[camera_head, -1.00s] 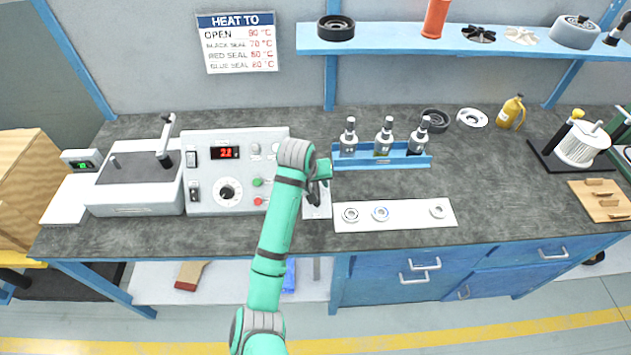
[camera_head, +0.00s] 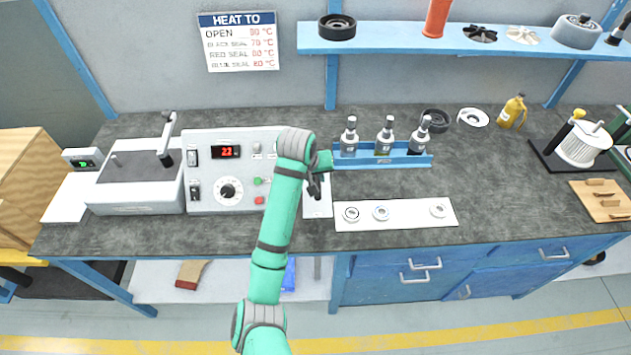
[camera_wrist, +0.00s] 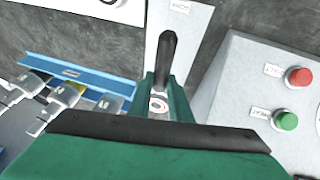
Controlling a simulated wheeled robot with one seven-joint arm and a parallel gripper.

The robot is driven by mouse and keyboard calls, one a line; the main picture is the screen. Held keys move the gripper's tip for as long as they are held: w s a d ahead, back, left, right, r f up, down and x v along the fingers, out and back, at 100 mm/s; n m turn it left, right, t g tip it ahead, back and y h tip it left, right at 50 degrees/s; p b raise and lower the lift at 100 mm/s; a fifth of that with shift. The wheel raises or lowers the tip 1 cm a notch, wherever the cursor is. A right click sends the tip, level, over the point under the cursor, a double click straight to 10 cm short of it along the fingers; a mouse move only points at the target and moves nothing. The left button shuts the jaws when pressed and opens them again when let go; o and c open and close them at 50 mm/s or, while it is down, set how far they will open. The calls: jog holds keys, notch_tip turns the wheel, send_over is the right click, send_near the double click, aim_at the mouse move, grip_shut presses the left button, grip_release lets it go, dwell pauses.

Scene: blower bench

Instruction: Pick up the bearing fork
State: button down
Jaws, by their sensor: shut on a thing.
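The bearing fork (camera_wrist: 166,58) shows in the wrist view as a dark, rounded handle with a small pale ring-like part near my fingers. My gripper (camera_wrist: 163,98) is shut on it; its green fingers stand on either side. In the head view, my gripper (camera_head: 317,180) is over a narrow white labelled plate (camera_head: 318,209) between the control box and the bearing strip. The dark fork (camera_head: 314,190) hangs small beneath it there. The fork's far end is hidden, and I cannot tell how far it is above the plate.
The control box (camera_head: 215,197) with knob and buttons stands close left. The dark bench (camera_head: 500,190) has free room to the right.

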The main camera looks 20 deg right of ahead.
jog(key=s+r, duration=0.1)
jog(key=r, duration=0.1)
jog(key=s+a+r, duration=0.1)
jog(key=s+r, duration=0.1)
jog(key=s+a+r, duration=0.1)
jog(key=r, duration=0.1)
jog(key=shift+s, duration=0.15)
jog(key=s+a+r, duration=0.3)
jog(key=s+r, duration=0.1)
jog(key=s, duration=0.4)
jog(key=shift+s+a+r, duration=0.15)
jog(key=shift+s+a, duration=0.15)
jog(key=shift+s, duration=0.1)
dwell(0.6)
